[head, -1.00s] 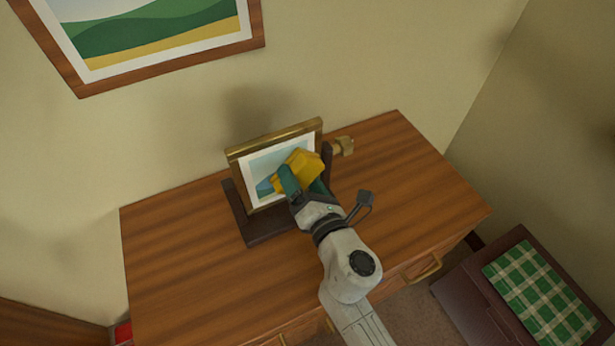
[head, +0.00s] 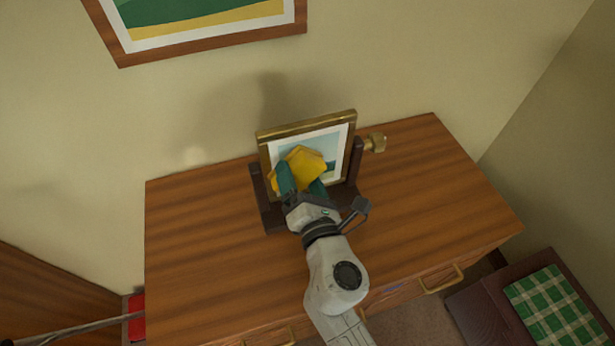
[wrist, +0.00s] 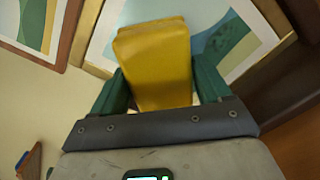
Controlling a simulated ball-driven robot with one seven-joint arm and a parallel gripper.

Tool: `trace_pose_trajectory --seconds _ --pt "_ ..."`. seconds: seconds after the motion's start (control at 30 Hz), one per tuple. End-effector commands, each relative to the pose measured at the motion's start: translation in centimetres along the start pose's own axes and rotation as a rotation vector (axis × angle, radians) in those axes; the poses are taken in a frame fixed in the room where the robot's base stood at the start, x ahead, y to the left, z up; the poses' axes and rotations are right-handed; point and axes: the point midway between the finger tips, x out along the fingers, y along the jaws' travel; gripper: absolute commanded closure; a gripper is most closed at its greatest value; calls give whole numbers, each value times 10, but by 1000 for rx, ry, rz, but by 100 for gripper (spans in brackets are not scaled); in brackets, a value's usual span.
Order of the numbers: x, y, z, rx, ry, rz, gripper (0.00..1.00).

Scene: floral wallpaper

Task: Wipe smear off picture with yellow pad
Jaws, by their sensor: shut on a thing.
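The picture (head: 333,142) has a gold frame and a pale landscape print. It stands tilted in a dark wooden stand (head: 257,190) on the desk. My gripper (head: 302,182), with green fingers, is shut on the yellow pad (head: 299,161). The pad is in front of the picture's left and middle part and hides much of it. In the wrist view the pad (wrist: 155,65) stands out between the fingers, with the print (wrist: 265,30) behind it. I cannot tell whether the pad touches the print. A dull greyish patch beside the pad may be the smear or part of the print.
A brass knob (head: 376,142) sticks out at the stand's right. The wooden desk (head: 205,235) is clear on both sides. A larger framed landscape (head: 210,32) hangs on the wall behind. A dark seat with a green checked cloth (head: 555,308) is at lower right.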

Motion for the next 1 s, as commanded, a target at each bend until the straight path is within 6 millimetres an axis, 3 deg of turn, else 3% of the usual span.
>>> trace_pose_trajectory --seconds 0.5,1.0 --pt "-2 28 -26 1 4 10 48" --pt "-10 30 -29 1 5 9 47"
